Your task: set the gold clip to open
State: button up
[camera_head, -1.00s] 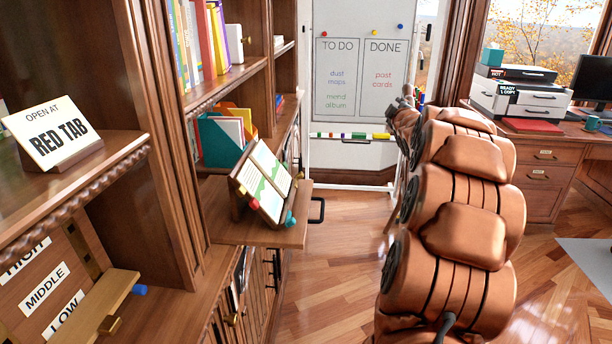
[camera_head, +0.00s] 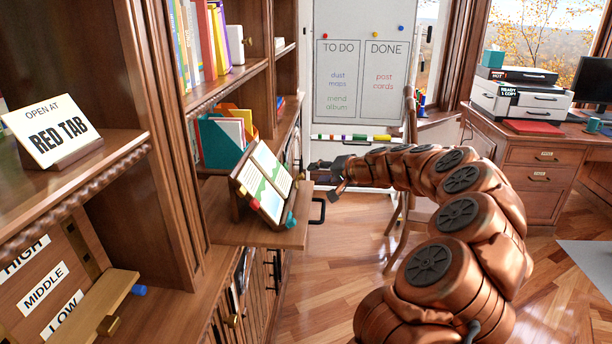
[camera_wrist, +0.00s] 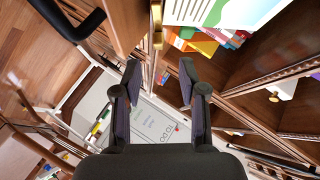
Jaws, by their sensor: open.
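A picture book (camera_head: 266,180) lies open on a tilted wooden stand on the pulled-out shelf board (camera_head: 225,228). A small gold piece (camera_wrist: 157,27) shows at the edge of the stand in the wrist view, just beyond the fingertips; it looks like the gold clip, but its setting cannot be told. In the head view it is too small to make out clearly. My gripper (camera_head: 323,175) is open and empty, to the right of the stand and apart from it. In the wrist view my gripper (camera_wrist: 160,72) has its two dark fingers spread.
The stand carries a red knob (camera_head: 254,204) and a teal knob (camera_head: 290,220). A black handle (camera_head: 318,210) juts from the shelf board's right end. A chair (camera_head: 408,215) stands behind my arm. A whiteboard (camera_head: 362,125) is at the back. Floor is clear in front of the shelves.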

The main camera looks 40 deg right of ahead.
aim_at(304, 175)
jog(key=shift+x, duration=3.25)
jog(key=shift+d, duration=0.1)
jog(key=shift+c, duration=0.3)
jog(key=shift+f, duration=0.1)
grip_shut()
